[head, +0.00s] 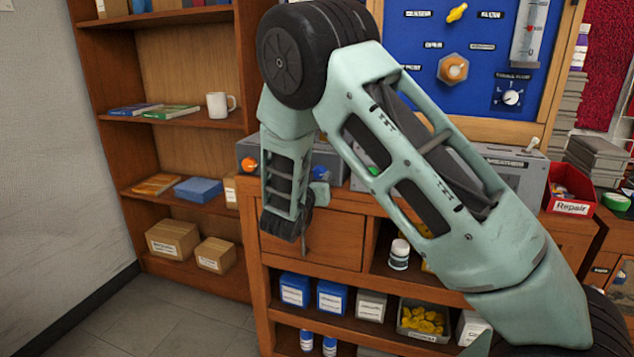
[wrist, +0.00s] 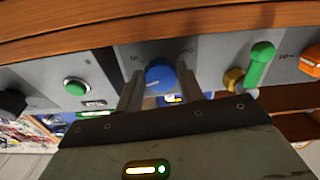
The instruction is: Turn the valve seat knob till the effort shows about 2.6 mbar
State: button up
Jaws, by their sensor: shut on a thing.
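A blue knob (wrist: 160,75) with a white pointer line sits on a grey panel in the wrist view. My gripper (wrist: 160,86) has one finger on each side of it and is shut on it. Scale marks show around the knob, but its label is not readable. In the head view the blue knob (head: 322,172) is on the grey bench unit (head: 252,150), partly behind my arm. My fingers cannot be made out there.
A green button (wrist: 76,87) is on one side of the knob, with a green-handled lever (wrist: 260,62) and an orange knob (wrist: 311,62) on the other. A wooden edge (wrist: 130,25) runs close along the panel. A red Repair bin (head: 571,190) stands at the right.

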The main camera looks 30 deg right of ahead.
jog(key=o, duration=1)
jog(key=shift+a, duration=0.15)
jog(key=v, duration=1.7)
jog(key=shift+s+a, duration=0.1)
jog(key=shift+s, duration=0.05)
